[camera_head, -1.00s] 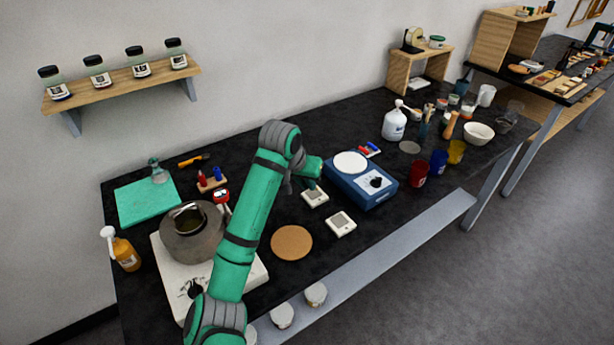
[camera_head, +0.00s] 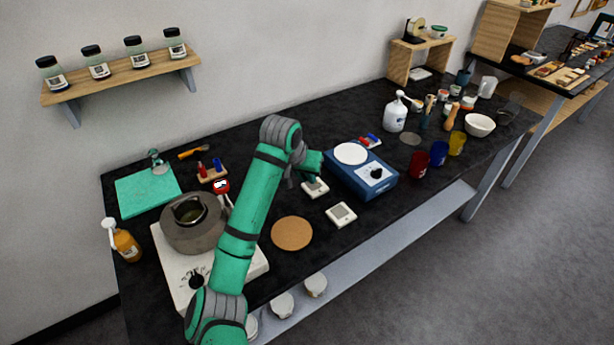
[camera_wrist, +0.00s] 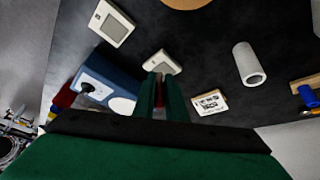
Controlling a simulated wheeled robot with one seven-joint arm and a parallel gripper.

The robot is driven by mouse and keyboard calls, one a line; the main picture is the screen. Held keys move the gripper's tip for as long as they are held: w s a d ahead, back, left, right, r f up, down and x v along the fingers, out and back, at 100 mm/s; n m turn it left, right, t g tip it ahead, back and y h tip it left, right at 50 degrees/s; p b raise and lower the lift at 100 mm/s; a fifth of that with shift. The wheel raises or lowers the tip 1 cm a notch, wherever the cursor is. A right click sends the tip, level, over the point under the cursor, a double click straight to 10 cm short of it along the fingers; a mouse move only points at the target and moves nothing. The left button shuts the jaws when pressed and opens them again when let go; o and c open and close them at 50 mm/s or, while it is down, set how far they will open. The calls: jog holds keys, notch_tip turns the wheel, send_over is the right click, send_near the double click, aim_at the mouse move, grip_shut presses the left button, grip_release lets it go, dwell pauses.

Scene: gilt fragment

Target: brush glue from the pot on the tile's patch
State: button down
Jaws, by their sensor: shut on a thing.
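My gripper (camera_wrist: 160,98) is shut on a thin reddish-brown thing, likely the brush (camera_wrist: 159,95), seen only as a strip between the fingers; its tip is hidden. In the head view my gripper is mostly hidden behind my wrist, over the table near the blue device. Two pale square tiles with grey patches lie on the table. One tile (camera_head: 314,187) is just below my wrist; it also shows beyond the fingertips in the wrist view (camera_wrist: 163,63). The other tile (camera_head: 341,214) lies nearer the front edge. The grey-brown pot (camera_head: 183,236) stands on a white hotplate (camera_head: 170,265), left of my arm.
The blue device (camera_head: 345,183) with a white disc stands right of my wrist. A cork disc (camera_head: 291,233) lies near the front edge. A white cylinder (camera_wrist: 249,64) and a printed card (camera_wrist: 210,103) lie by the gripper. Bottles and cups fill the far right.

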jog(key=shift+f, duration=0.8)
jog(key=shift+w+a, duration=0.1)
jog(key=shift+w, duration=0.05)
